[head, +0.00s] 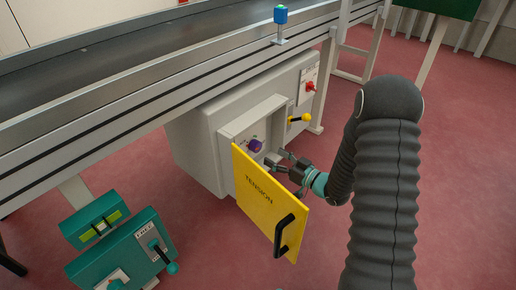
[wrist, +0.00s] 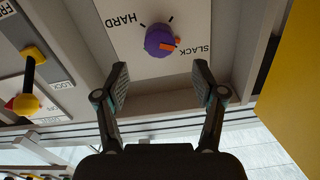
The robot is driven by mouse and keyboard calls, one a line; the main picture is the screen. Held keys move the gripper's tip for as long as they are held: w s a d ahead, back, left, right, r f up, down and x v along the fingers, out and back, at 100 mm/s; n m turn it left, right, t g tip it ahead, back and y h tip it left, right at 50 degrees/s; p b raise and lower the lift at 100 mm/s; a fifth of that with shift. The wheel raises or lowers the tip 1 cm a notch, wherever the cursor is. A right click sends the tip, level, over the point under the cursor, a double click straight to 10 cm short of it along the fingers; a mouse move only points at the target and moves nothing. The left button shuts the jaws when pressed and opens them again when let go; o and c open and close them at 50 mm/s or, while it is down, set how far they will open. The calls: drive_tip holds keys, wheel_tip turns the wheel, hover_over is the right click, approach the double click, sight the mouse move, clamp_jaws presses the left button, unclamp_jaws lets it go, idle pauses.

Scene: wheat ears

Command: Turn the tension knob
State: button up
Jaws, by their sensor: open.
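The purple tension knob (wrist: 160,41) with an orange pointer sits on a white plate marked HARD and SLACK in the wrist view. The pointer is turned toward the SLACK side. In the head view the knob (head: 255,146) shows inside a recess in the grey cabinet. The yellow TENSION door (head: 262,210) with a black handle stands open. My gripper (head: 282,161) is beside the door's inner side, facing the recess. In the wrist view my gripper (wrist: 160,88) is open and empty, its fingertips short of the knob and apart from it.
A yellow-handled lever (head: 299,119) and a red knob (head: 310,87) are on the cabinet right of the recess. The yellow lever (wrist: 30,70) is at left in the wrist view. A teal box (head: 120,250) stands at the lower left. The conveyor (head: 150,85) runs above.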

sight(259, 148)
drive_tip(key=x, duration=0.8)
drive_tip(key=c, duration=1.1)
